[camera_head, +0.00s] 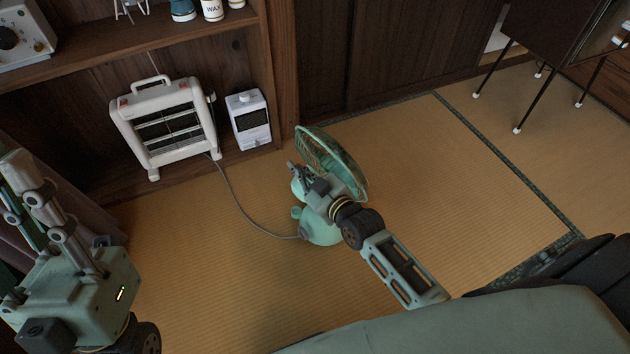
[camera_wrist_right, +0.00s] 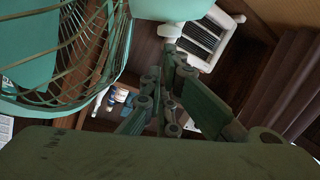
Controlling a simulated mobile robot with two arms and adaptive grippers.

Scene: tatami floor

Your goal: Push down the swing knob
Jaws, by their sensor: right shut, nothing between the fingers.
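A mint-green fan with a wire cage (camera_head: 335,160) stands on the tatami, its round base (camera_head: 322,232) partly behind my right arm. My right gripper (camera_head: 294,168) is shut and empty, close beside the fan's motor housing. In the right wrist view the shut fingers (camera_wrist_right: 168,62) point at the pale green housing (camera_wrist_right: 170,8). A small pale green knob-like part (camera_wrist_right: 170,31) sticks out from it, just ahead of the fingertips. I cannot tell whether they touch. My left gripper (camera_head: 28,190) is at the left edge, away from the fan, with its tips partly unclear.
A white heater (camera_head: 165,120) and a small white appliance (camera_head: 249,120) stand by the wooden shelf (camera_head: 95,60) behind the fan. A grey cord (camera_head: 236,205) runs across the floor to the fan base. A dark thin-legged cabinet stands at the back right. Tatami right of the fan is clear.

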